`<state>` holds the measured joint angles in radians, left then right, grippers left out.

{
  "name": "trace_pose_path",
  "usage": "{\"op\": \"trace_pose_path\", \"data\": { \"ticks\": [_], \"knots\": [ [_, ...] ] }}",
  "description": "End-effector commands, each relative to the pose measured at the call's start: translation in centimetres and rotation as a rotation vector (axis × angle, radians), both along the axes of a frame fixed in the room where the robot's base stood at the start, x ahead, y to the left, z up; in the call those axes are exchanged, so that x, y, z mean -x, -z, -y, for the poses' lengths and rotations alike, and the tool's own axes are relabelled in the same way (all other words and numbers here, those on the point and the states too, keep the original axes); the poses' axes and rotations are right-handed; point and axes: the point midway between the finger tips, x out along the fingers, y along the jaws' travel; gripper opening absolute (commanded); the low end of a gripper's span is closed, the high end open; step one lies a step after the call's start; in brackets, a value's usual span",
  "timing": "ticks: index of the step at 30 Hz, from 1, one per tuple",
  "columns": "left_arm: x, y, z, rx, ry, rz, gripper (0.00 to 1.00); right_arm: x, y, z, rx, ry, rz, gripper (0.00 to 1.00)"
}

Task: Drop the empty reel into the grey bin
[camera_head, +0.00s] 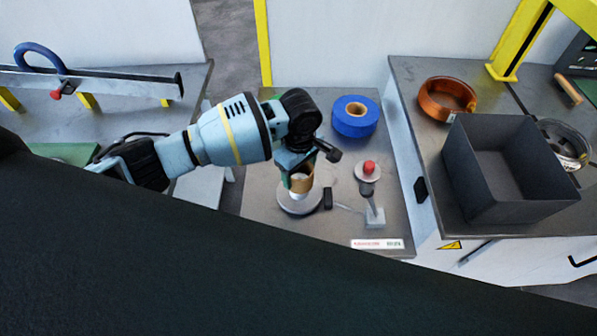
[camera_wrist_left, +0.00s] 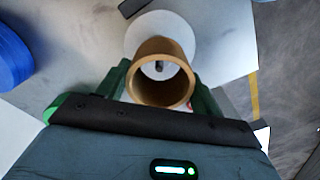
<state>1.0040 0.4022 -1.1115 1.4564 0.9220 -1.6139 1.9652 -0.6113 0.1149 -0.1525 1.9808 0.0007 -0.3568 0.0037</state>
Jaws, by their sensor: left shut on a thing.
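The empty reel (camera_wrist_left: 159,62) is a short tan-brown tube. In the left wrist view it stands between the two fingers of my left gripper (camera_wrist_left: 160,85), which is shut on it. In the head view the reel (camera_head: 301,183) shows below my left gripper (camera_head: 299,172), over a round pale base plate (camera_head: 299,199) on the middle table. A thin pin shows inside the tube in the wrist view. The grey bin (camera_head: 507,165), dark and open-topped, stands on the right-hand table and looks empty. My right gripper is not in view.
A blue roll (camera_head: 355,116) lies behind the reel, and a stand with a red button (camera_head: 369,168) is to its right. A copper coil (camera_head: 447,98) and a clear reel (camera_head: 566,143) flank the bin. A yellow frame (camera_head: 517,40) rises behind it.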

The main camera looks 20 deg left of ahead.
Motion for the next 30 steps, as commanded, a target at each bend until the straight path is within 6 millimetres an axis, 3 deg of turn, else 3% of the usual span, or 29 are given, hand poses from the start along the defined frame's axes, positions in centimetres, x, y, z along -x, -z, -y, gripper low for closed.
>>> {"op": "trace_pose_path", "data": {
  "ticks": [30],
  "knots": [
    [0.0, -3.6, 0.0, 0.0, 0.001, 0.001, 0.38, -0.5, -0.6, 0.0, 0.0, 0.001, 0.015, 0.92]
  ]
}}
